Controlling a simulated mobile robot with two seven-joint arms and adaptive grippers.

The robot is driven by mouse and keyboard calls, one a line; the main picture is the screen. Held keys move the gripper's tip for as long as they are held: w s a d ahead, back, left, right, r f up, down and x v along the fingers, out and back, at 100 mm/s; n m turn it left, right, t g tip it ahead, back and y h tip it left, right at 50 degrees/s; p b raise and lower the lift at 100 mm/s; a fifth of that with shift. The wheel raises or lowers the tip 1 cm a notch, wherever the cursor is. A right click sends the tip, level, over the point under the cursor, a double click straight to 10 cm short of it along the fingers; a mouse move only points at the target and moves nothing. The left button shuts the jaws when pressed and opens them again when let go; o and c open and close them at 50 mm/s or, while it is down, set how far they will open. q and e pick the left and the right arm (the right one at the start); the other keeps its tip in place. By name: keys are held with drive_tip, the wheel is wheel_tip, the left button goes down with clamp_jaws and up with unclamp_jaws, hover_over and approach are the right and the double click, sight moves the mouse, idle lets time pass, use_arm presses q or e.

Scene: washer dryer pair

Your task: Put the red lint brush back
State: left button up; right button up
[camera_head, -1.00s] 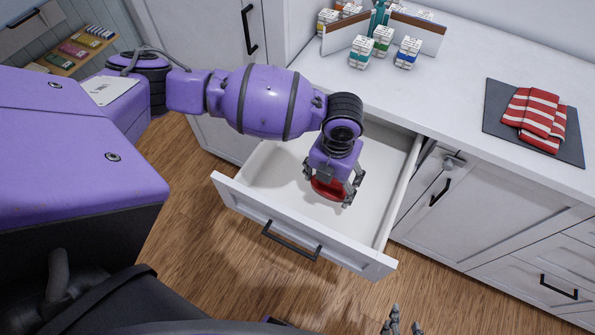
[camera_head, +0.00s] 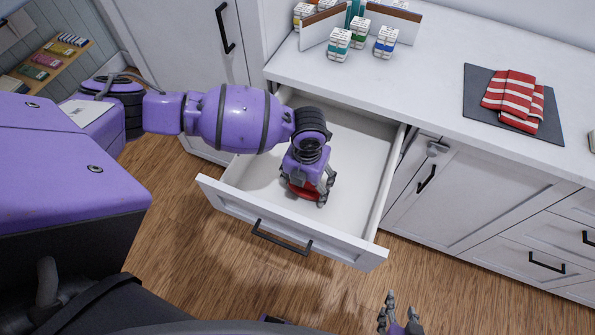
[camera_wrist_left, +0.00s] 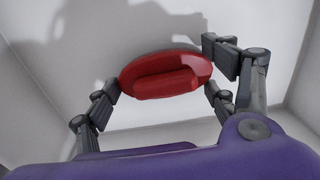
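The red lint brush (camera_wrist_left: 165,75) is an oval with a raised grip bar, seen between my left fingers in the left wrist view. In the head view only a red part of it (camera_head: 301,190) shows below the hand. My left gripper (camera_head: 308,190) is shut on the brush, inside the open white drawer (camera_head: 352,155). The brush is over the drawer floor; I cannot tell whether it touches it. The drawer looks otherwise empty where it shows. My right gripper (camera_head: 399,312) is at the bottom edge of the head view, fingers apart and empty, partly cut off.
The white counter (camera_head: 420,75) runs behind the drawer. It holds small labelled boxes (camera_head: 340,44), a divider and a dark mat (camera_head: 480,90) with a red striped cloth (camera_head: 520,98). A shelf with coloured packets (camera_head: 48,62) is at far left. Wood floor lies in front.

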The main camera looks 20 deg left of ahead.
use_arm(q)
drive_tip(key=o, duration=0.4)
drive_tip(key=shift+o, duration=0.2)
wheel_tip(320, 180, up, 12)
drive_tip(key=shift+r+p, duration=0.25)
drive_tip(key=shift+p, duration=0.05)
